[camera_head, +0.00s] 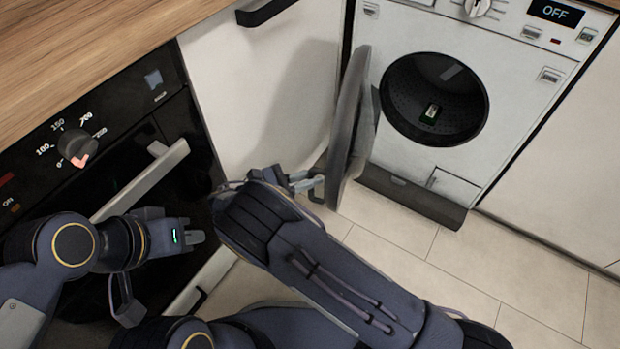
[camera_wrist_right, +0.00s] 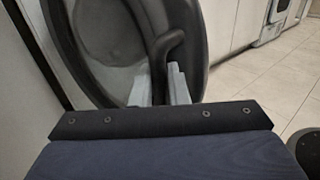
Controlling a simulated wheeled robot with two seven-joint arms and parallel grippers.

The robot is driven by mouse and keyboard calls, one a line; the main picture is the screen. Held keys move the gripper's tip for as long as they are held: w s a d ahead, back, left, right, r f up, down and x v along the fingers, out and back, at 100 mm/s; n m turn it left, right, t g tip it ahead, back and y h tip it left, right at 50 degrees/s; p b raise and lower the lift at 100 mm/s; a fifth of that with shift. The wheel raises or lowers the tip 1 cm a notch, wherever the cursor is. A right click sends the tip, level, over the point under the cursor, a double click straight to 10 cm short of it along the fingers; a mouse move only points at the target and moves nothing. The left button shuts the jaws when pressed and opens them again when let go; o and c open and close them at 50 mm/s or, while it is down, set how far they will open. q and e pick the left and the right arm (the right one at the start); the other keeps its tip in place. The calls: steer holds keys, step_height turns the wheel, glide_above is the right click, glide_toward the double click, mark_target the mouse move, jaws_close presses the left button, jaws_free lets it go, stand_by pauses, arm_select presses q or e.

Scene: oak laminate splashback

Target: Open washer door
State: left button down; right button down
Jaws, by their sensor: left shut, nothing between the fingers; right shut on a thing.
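The washer (camera_head: 500,100) stands at the back, its round drum opening exposed. Its dark round door (camera_head: 350,110) is swung wide open, edge-on in the head view, away from the opening. My right gripper (camera_head: 308,182) is at the door's lower left side and is shut on the door's handle. The right wrist view shows the door (camera_wrist_right: 105,45) close up, with the curved handle (camera_wrist_right: 173,48) at the fingers (camera_wrist_right: 160,85). My left gripper (camera_head: 192,237) is shut and empty, in front of the oven and apart from the washer.
The oven (camera_head: 130,110) with a long bar handle (camera_head: 140,180) is at the left, under a wooden worktop (camera_head: 80,40). A white cabinet (camera_head: 260,90) stands between oven and washer. Tiled floor (camera_head: 400,245) is clear in front of the washer.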

steer(key=shift+w+d+r, duration=0.15)
steer(key=shift+w+d, duration=0.05)
steer(key=shift+w, duration=0.2)
steer(key=c, duration=1.4)
jaws_free()
steer(key=shift+d, duration=0.1)
arm_select(q)
steer(key=shift+w+d, duration=0.1)
steer(key=shift+w, duration=0.05)
arm_select(e)
steer(key=shift+s, duration=0.2)
arm_select(q)
steer(key=shift+r, duration=0.1)
